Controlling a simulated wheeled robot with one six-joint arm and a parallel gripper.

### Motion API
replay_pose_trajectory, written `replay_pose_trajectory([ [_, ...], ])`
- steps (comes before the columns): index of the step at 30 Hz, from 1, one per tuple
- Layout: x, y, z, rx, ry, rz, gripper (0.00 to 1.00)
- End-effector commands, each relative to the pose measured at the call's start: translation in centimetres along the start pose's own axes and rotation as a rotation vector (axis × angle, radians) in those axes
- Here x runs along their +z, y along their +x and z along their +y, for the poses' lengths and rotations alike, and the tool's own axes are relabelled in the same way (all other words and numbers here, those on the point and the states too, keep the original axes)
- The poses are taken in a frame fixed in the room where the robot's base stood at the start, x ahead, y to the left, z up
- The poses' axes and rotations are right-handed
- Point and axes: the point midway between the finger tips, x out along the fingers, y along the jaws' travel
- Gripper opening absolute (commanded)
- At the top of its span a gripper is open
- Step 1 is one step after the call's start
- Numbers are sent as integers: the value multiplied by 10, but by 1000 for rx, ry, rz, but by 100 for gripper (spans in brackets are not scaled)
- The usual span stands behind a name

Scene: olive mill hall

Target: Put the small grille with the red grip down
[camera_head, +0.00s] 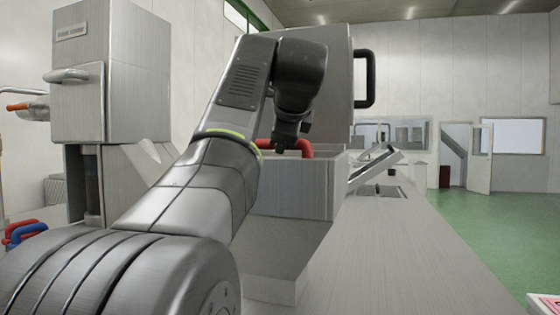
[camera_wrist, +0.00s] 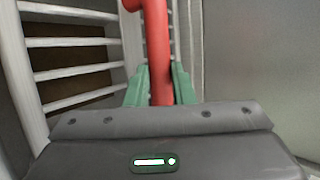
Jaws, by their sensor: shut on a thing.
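The red grip (camera_wrist: 158,45) of the grille stands between the green fingertips of my gripper (camera_wrist: 158,86) in the wrist view, and the fingers are shut on it. The pale metal bars of the grille (camera_wrist: 68,76) show to the left of the grip, with a dark brown space behind them. In the head view, the red grip (camera_head: 304,148) shows at the top of a steel box, just beside my gripper (camera_head: 284,148). My arm and the box hide most of the grille there. I cannot tell whether the grille touches the box.
The steel box (camera_head: 293,190) stands on a long steel counter (camera_head: 400,255). A steel cabinet with a black handle (camera_head: 366,78) rises behind. A tilted steel frame (camera_head: 375,167) stands to the right. Red and blue handles (camera_head: 24,232) show at lower left. Green floor lies open at right.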

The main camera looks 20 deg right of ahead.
Motion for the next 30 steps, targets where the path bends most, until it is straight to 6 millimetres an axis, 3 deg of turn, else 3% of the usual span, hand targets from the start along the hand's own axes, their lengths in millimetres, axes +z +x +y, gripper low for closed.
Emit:
replay_pose_trajectory([
  [9, -7, 17, 30, -2, 0, 0, 0],
  [21, -8, 20, 33, -3, -1, 0, 0],
  [22, -9, 20, 34, -1, 0, 0, 26],
  [24, -8, 20, 34, -1, 0, 0, 40],
  [25, -8, 20, 34, -1, 0, 0, 44],
  [30, -8, 20, 34, 0, 0, 0, 44],
])
